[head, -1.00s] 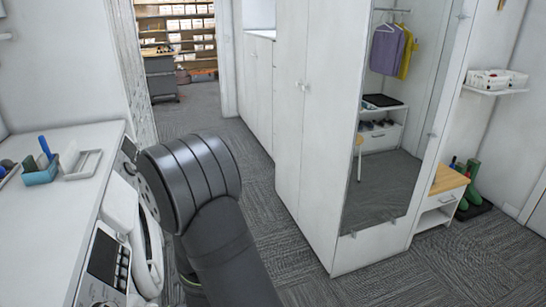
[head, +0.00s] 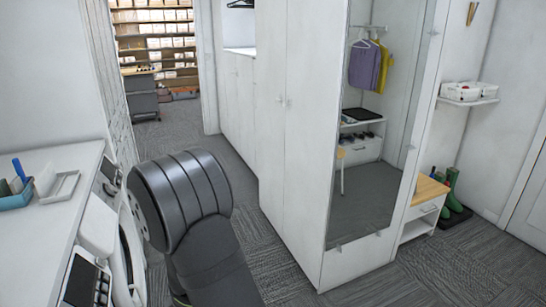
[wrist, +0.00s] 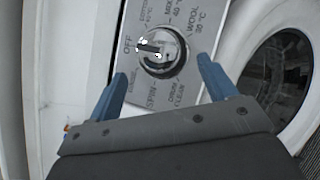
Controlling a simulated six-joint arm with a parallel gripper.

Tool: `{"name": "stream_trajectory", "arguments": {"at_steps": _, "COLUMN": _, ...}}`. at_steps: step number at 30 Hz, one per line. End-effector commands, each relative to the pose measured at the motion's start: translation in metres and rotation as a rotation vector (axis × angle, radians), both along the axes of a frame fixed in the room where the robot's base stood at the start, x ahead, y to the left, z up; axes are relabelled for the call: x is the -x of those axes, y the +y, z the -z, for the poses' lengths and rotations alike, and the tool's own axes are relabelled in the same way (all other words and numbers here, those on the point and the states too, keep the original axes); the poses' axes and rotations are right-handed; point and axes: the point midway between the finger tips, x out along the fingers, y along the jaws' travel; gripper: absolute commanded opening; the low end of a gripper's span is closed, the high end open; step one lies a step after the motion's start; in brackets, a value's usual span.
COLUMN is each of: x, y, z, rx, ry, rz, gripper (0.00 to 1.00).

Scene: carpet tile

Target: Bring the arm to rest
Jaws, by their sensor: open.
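My gripper (wrist: 160,88) shows in the wrist view with its two blue fingers apart. It is open and nothing is between the fingers. Beyond the fingers is the washing machine's control panel with a round metal dial (wrist: 160,50). The dial appears between the fingers; I cannot tell how far it is from them. In the head view my arm's dark links stand at the lower middle beside the machines, and the gripper is not seen there.
A white counter (head: 50,225) with a blue tray (head: 14,196) and a white tray (head: 60,187) is at left, above the washing machine (head: 127,260). A tall white wardrobe (head: 288,120) with a mirror (head: 375,150) stands at right. Carpet (head: 262,235) lies clear between.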

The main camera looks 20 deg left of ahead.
Motion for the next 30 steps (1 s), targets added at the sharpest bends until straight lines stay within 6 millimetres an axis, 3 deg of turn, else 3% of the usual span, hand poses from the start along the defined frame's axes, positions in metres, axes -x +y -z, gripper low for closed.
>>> {"name": "stream_trajectory", "arguments": {"at_steps": 12, "x": -0.021, "y": -0.059, "z": -0.010, "rx": 0.000, "ry": 0.000, "rz": 0.005, "gripper": 0.77}}
{"name": "stream_trajectory", "arguments": {"at_steps": 30, "x": -0.041, "y": -0.118, "z": -0.019, "rx": 0.000, "ry": -0.001, "rz": 0.004, "gripper": 0.77}}
